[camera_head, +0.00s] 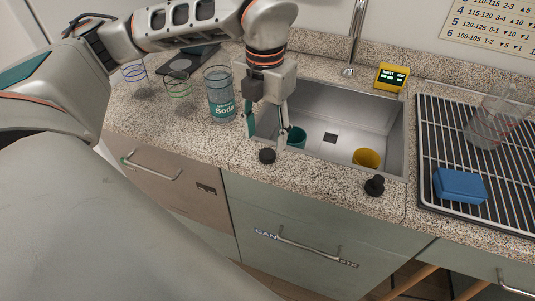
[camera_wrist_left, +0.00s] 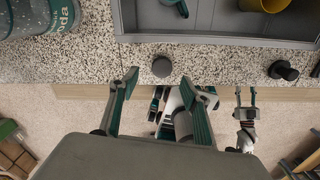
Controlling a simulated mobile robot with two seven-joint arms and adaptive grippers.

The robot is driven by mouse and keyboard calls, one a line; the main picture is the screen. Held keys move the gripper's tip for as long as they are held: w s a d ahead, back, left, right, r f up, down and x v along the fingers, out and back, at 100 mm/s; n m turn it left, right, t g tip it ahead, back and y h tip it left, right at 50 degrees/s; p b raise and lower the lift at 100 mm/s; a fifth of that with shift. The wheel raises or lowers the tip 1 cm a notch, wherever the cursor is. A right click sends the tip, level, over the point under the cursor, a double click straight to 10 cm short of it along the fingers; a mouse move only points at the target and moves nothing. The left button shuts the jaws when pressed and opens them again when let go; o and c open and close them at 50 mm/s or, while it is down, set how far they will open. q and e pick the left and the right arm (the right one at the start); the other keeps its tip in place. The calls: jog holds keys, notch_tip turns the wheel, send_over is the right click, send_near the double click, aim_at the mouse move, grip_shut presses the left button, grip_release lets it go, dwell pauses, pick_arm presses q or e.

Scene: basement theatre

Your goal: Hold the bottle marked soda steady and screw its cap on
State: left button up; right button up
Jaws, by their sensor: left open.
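The soda bottle (camera_head: 220,101) is a clear container with a teal band reading "Soda". It stands upright on the counter left of the sink, and part of it shows at the top left of the left wrist view (camera_wrist_left: 38,20). A dark round cap (camera_head: 267,156) lies on the counter's front strip, apart from the bottle; it also shows in the left wrist view (camera_wrist_left: 162,67). My left gripper (camera_head: 265,137) points down over the strip, open and empty, its fingers either side of the cap's line. My right gripper (camera_wrist_left: 244,97) seems to show small and low in the left wrist view; its jaw state is unclear.
The sink (camera_head: 335,110) holds a teal cup (camera_head: 297,136) and a yellow cup (camera_head: 366,159). A black knobbed stopper (camera_head: 375,186) stands on the front strip. Clear glasses (camera_head: 180,88) stand left of the bottle. A drying rack (camera_head: 475,195) with a blue sponge (camera_head: 460,185) is at right.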

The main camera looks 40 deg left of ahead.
aim_at(267, 154)
pick_arm(q)
jog(key=shift+d+f, duration=0.15)
jog(key=shift+f, duration=2.45)
jog(key=c, duration=0.8)
